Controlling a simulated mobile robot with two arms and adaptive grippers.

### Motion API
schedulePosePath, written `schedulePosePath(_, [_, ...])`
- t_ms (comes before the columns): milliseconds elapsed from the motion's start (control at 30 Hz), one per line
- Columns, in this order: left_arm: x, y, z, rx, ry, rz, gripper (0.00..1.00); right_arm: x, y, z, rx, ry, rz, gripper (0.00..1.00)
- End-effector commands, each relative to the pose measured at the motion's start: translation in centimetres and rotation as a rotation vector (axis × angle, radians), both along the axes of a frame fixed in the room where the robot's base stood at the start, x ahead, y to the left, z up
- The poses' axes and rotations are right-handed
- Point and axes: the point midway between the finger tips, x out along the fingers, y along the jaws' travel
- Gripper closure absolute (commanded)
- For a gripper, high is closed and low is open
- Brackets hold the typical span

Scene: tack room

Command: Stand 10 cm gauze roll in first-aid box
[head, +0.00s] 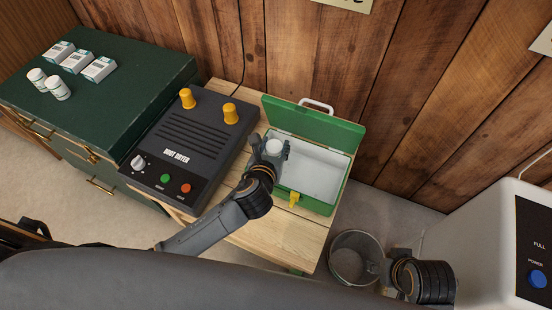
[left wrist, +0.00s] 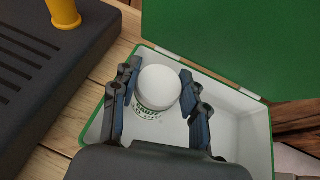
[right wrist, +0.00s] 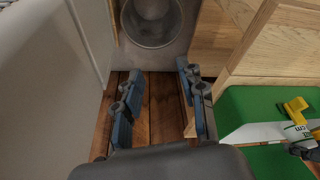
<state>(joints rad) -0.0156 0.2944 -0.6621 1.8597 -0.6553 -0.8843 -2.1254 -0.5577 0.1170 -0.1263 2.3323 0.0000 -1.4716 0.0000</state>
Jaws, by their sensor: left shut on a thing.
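The gauze roll (head: 274,147) is a white upright cylinder with a green-lettered label, at the left end of the open green first-aid box (head: 317,208). In the left wrist view the roll (left wrist: 158,90) sits between the two fingers of my left gripper (left wrist: 158,95), over the white inside of the box (left wrist: 240,115). My left gripper (head: 270,150) is shut on the roll. Whether its base touches the box floor is hidden. My right gripper (right wrist: 160,98) is open and empty, away from the box near the bucket.
A dark boot dryer (head: 185,140) with yellow posts stands left of the box on the wooden bench (head: 285,235). Boxes and two white containers (head: 58,88) stand on the green chest (head: 130,80). A metal bucket (head: 350,262) is on the floor. The box's right part is empty.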

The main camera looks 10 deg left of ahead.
Motion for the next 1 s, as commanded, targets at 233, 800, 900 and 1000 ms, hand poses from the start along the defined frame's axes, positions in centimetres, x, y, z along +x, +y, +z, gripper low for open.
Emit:
schedulePosePath(233, [0.0, 0.0, -1.4, 0.000, -0.001, -0.001, 0.82, -0.6, -0.1, 1.8, 0.000, -0.010, -0.001, 0.60])
schedulePosePath(800, [0.0, 0.0, -4.8, 0.000, -0.001, -0.001, 0.82, -1.0, -0.2, 1.9, 0.000, -0.016, -0.002, 0.60])
schedulePosePath(900, [0.0, 0.0, -5.0, 0.000, 0.000, -0.001, 0.82, -1.0, -0.2, 1.9, 0.000, -0.016, -0.002, 0.60])
schedulePosePath(1000, [0.0, 0.0, -5.0, 0.000, 0.000, -0.001, 0.46, -1.0, -0.2, 1.9, 0.000, -0.016, -0.002, 0.60])
